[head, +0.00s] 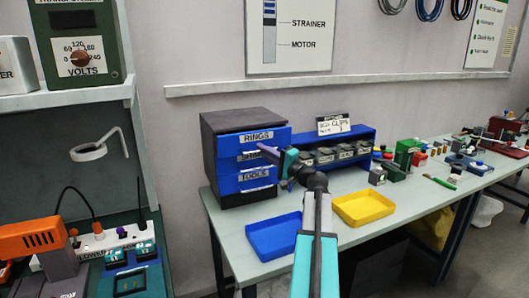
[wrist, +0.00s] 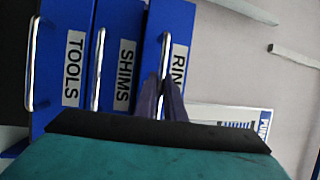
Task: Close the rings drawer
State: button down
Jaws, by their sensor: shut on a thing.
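The rings drawer (head: 260,145) is the top blue drawer of a dark cabinet (head: 215,160), with a white RINGS label. Its front looks wider than the drawers below and appears to stand out from the cabinet; how far I cannot tell. In the wrist view, the rings drawer (wrist: 158,25) is the rightmost blue front, with a metal handle. My gripper (head: 266,154) is in front of the cabinet, just below the RINGS label, partly hiding the SHIMS label. In the wrist view, my gripper's (wrist: 167,84) purple fingers are shut on the rings drawer handle (wrist: 164,52).
The shims drawer (wrist: 118,25) and tools drawer (wrist: 68,25) lie beside it in the wrist view. A blue tray (head: 274,238) and a yellow tray (head: 363,207) sit on the table. A blue bin rack (head: 352,138) stands right of the cabinet.

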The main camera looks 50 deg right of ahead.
jog(key=shift+w+d+f+b, duration=0.1)
jog(key=shift+w+d+b, duration=0.2)
jog(key=shift+w, duration=0.25)
jog(key=shift+w+d+r+b, duration=0.1)
jog(key=shift+w+d+b, duration=0.1)
jog(key=shift+w+b, duration=0.3)
jog(key=shift+w+d+f+b, duration=0.1)
jog(key=shift+w+d+b, duration=0.15)
jog(key=shift+w, duration=0.55)
jog(key=shift+r, duration=0.25)
jog(key=shift+d, duration=0.1)
jog(key=c, duration=1.8)
grip_release()
jog(key=shift+w+f, duration=0.1)
jog(key=shift+w, duration=0.05)
jog(key=shift+c, duration=0.2)
jog(key=s+f+b, duration=0.2)
jog(key=s+b, duration=0.1)
jog(key=s, duration=1)
jog(key=shift+s+f, duration=0.2)
jog(key=shift+s, duration=0.2)
